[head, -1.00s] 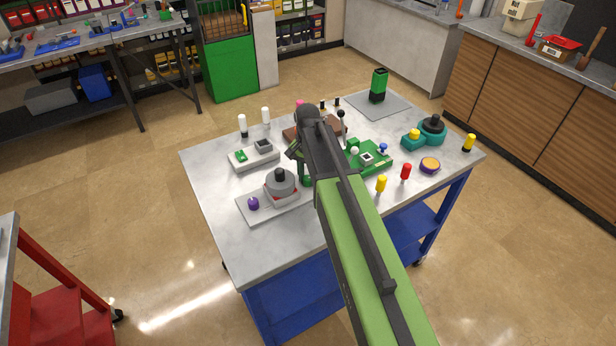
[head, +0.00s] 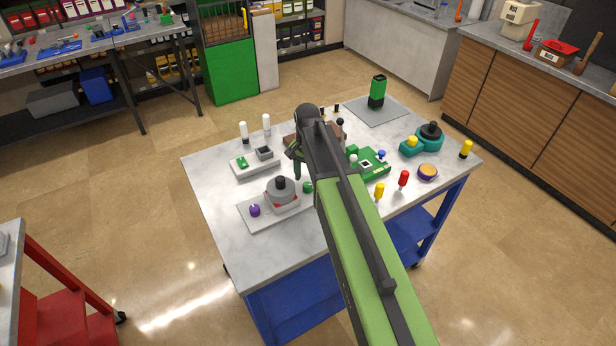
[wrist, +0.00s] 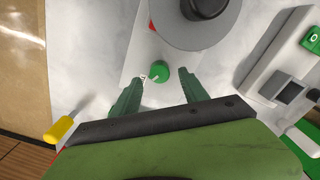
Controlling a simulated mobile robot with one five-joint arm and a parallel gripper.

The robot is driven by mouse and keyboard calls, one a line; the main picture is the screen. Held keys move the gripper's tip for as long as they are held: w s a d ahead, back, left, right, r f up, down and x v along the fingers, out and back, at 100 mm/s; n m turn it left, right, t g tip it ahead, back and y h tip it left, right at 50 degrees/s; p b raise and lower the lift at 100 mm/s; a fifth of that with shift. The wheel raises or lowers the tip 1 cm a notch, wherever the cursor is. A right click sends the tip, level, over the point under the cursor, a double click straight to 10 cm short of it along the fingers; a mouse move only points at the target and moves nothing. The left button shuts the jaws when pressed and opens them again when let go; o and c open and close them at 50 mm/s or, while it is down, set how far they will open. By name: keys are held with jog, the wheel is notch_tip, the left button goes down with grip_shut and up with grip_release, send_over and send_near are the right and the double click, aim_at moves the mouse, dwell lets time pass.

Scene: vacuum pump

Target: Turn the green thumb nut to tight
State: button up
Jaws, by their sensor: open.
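The green thumb nut (wrist: 155,72) is a small round knob with a white mark, on the light grey base plate (wrist: 137,45) beside the grey round pump body (wrist: 195,25). In the head view the green nut (head: 307,187) shows just right of the pump body (head: 283,198). My gripper (wrist: 162,75) is open, with one green finger on each side of the nut in the wrist view. I see gaps between the fingers and the nut there. In the head view my gripper (head: 297,165) is partly hidden by my arm.
A purple knob (head: 254,210) sits on the same plate. A grey block with a green switch (head: 242,162) stands behind. A green board (head: 374,165), a red peg (head: 403,179) and a yellow peg (head: 379,191) stand to the right. The table's front left is clear.

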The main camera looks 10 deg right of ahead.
aim_at(307, 185)
notch_tip(307, 185, up, 14)
jog(key=p, duration=1.2)
